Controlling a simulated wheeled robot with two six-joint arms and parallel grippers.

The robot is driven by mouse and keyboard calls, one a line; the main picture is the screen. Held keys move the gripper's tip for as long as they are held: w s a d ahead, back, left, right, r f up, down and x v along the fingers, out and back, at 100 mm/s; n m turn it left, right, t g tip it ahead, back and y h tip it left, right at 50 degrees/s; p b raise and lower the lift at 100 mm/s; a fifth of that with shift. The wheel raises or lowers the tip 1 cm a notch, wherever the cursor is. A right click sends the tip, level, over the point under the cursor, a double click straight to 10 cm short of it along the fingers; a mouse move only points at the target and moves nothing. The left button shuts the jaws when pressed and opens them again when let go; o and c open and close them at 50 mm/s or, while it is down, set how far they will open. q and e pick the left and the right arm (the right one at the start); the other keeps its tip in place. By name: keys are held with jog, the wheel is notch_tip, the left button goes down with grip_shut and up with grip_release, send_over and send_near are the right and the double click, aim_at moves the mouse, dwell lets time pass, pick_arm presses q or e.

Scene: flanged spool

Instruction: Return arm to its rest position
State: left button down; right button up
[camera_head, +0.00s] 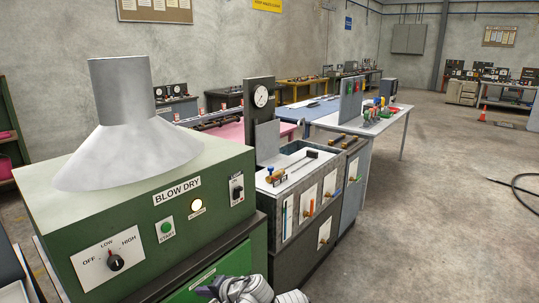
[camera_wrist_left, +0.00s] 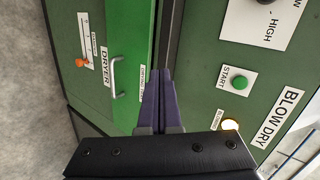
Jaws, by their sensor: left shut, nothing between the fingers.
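My left gripper (camera_head: 212,287) shows at the bottom edge of the head view, in front of the green blow-dry machine (camera_head: 230,170), with part of my arm beside it. In the left wrist view its two purple fingers (camera_wrist_left: 158,75) lie together, shut and empty. They point toward the machine's green front, near the dark seam below the control panel. I cannot tell from these frames whether they touch it. My right gripper is in neither view.
The machine carries a grey hood (camera_head: 128,130), a knob (camera_head: 115,262), a green START button (camera_wrist_left: 239,82) and a glowing lamp (camera_head: 197,205). A door handle (camera_wrist_left: 117,78) sticks out near the gripper. A grey bench unit (camera_head: 310,195) stands behind. Floor to the right is open.

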pick_arm(q)
jog(key=s+d+f+g+h+p, duration=0.1)
jog(key=s+d+f+g+h, duration=0.2)
jog(key=s+d, duration=0.4)
jog(key=s+d+f+g+h+p, duration=0.2)
jog(key=s+d+f+g+h, duration=0.1)
jog(key=s+d+h, duration=0.2)
jog(key=shift+s+d+n+h, duration=0.3)
jog(key=shift+s+d+n, duration=0.1)
jog(key=shift+s+d, duration=0.55)
jog(key=shift+a, duration=0.1)
dwell(5.8)
